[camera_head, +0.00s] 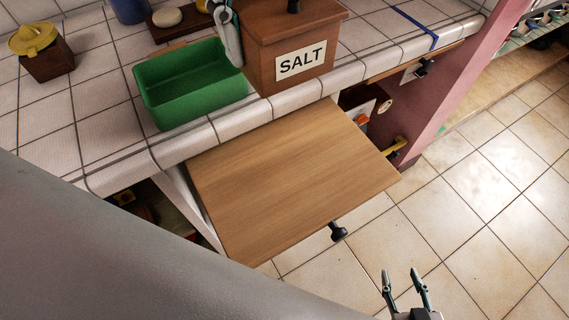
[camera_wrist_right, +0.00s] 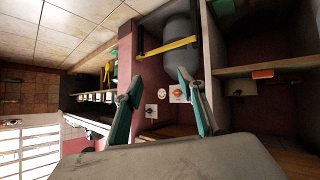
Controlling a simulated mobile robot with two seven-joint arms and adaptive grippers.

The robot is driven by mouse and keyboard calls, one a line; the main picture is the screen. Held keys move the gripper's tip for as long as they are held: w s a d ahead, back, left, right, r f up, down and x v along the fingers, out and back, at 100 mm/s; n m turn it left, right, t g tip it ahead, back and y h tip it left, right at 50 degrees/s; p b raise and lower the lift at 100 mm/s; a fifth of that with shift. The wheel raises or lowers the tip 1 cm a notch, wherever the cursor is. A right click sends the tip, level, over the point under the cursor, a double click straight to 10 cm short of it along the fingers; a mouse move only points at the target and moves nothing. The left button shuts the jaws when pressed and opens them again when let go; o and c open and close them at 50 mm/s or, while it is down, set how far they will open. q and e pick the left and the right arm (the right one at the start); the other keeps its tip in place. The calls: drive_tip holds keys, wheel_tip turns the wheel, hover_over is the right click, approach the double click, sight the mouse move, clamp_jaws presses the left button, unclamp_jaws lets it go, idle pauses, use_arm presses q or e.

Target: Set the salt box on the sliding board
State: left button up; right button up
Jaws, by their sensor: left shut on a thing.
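The salt box (camera_head: 294,47) is a brown wooden box with a white SALT label and a dark knob on its lid. It is upright at the counter's front edge; I cannot tell whether its base touches the tiles. My left gripper (camera_head: 228,32), partly cut off by the top of the head view, is shut at the box's left side. The sliding board (camera_head: 290,180) is pulled out below the counter, bare, with a black knob at its front. My right gripper (camera_head: 404,278) is open and empty, low over the floor; its spread fingers show in the right wrist view (camera_wrist_right: 160,95).
A green tub (camera_head: 190,85) stands left of the salt box on the white tiled counter (camera_head: 105,110). A pink wall panel (camera_head: 470,75) rises right of the board. Tiled floor is clear at right.

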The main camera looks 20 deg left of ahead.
use_arm(q)
wheel_tip(320, 180, down, 16)
drive_tip(key=b, duration=0.4)
drive_tip(key=shift+f, duration=0.1)
wheel_tip(320, 180, down, 4)
drive_tip(key=shift+r+b, duration=0.25)
drive_tip(key=shift+b, duration=0.25)
drive_tip(key=shift+f, duration=0.25)
drive_tip(key=shift+r, duration=0.1)
use_arm(e)
drive_tip(key=a, duration=0.2)
drive_tip(key=w+a+r, duration=0.1)
drive_tip(key=shift+w+t+y, duration=0.1)
drive_tip(key=shift+t+y, duration=0.2)
drive_tip(key=shift+y, duration=0.1)
use_arm(q)
drive_tip(key=o, duration=1.3)
drive_tip(key=shift+f, duration=0.2)
drive_tip(key=shift+o, duration=1.3)
use_arm(e)
drive_tip(key=shift+f, duration=0.2)
